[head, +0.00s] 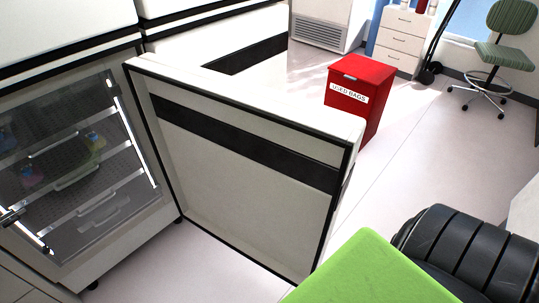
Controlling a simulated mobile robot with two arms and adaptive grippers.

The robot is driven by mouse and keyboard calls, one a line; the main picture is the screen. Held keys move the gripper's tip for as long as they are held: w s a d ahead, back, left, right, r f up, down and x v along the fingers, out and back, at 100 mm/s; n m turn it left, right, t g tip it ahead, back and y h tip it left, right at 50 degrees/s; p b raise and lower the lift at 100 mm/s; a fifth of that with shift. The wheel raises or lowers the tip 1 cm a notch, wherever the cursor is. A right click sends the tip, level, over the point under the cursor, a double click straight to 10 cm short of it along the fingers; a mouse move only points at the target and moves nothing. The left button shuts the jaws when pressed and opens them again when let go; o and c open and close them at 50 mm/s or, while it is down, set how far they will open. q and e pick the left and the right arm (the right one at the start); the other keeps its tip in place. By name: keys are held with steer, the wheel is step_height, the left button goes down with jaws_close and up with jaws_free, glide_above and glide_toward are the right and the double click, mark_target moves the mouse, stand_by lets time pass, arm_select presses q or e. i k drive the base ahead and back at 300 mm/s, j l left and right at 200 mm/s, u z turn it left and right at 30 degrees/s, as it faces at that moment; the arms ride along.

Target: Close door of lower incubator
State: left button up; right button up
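The lower incubator (160,225) is at the left of the head view. Its door (240,205) stands wide open, swung out to the right across the middle of the view. The door's inner face, white with a dark band, is toward me. A clear inner panel (75,170) covers the incubator's opening, with lit shelves and several small coloured items behind it. A small dark and metal part (12,215) shows at the left edge. Neither of my grippers can be made out.
A green flat-topped block (370,272) and a black ribbed shape (470,255) fill the lower right; I cannot tell what the latter is. A red used-bags bin (365,90) stands behind the door. A green chair (502,55) is far right. Floor between is clear.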

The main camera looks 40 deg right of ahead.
mark_target(265, 173)
steer(key=l+u, duration=0.15)
steer(key=l, duration=0.3)
steer(key=l+u, duration=0.2)
steer(key=l, duration=0.25)
steer(key=l+u, duration=0.15)
steer(key=l, duration=0.3)
steer(key=k+l+u, duration=0.15)
steer(key=l, duration=0.3)
steer(key=k+l+u, duration=0.2)
steer(key=l, duration=0.25)
steer(key=l+u, duration=0.15)
steer(key=l, duration=0.25)
steer(key=i+l+u, duration=0.15)
steer(key=l, duration=0.45)
steer(key=l+u, duration=0.15)
steer(key=l, duration=0.45)
steer(key=i, duration=0.05)
